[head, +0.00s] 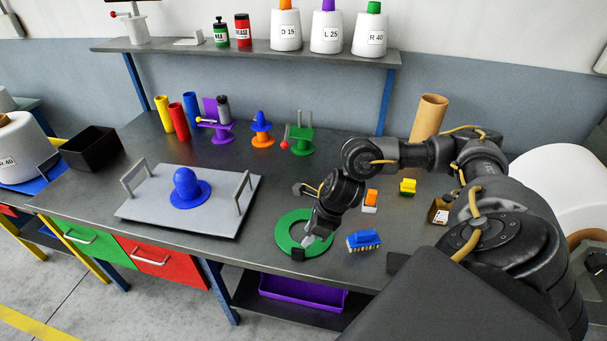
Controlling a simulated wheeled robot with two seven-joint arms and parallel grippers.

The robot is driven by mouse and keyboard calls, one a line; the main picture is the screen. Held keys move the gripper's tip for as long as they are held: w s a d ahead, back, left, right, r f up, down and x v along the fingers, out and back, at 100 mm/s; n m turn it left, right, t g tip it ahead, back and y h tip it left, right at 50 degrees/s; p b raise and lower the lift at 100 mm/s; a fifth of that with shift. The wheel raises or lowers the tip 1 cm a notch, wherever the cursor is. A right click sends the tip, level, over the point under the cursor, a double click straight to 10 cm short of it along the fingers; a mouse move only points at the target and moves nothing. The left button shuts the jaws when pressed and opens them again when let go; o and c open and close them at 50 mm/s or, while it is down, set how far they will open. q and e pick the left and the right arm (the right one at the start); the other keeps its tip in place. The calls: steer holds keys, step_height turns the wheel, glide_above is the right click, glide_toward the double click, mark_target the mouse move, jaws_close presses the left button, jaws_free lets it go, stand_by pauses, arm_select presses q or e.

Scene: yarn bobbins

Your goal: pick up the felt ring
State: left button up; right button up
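The felt ring (281,235) is a flat green ring lying on the dark workbench near its front edge, in the middle of the head view. My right gripper (306,245) points down over the ring's front right part. It hides some of the ring and its hole. A small dark fingertip shows at the ring's front rim. The fingers are small and partly hidden, so I cannot tell whether they are open or shut, or whether they touch the ring. My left gripper is not in view.
A blue brush (363,240) lies just right of the ring. A grey tray (150,215) with handles and a blue knobbed piece (186,188) stands to the left. An orange-and-white block (370,201) and a yellow block (408,187) sit behind right. Coloured holders stand at the back.

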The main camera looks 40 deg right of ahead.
mark_target(298, 249)
steer(key=x, duration=0.4)
steer(key=shift+f, duration=0.15)
steer(key=shift+w+a+f+p, duration=0.1)
steer(key=shift+a+f+p, duration=0.1)
steer(key=shift+f+p, duration=0.35)
steer(key=p+x, duration=0.1)
steer(key=x, duration=0.3)
steer(key=shift+c, duration=0.3)
jaws_close()
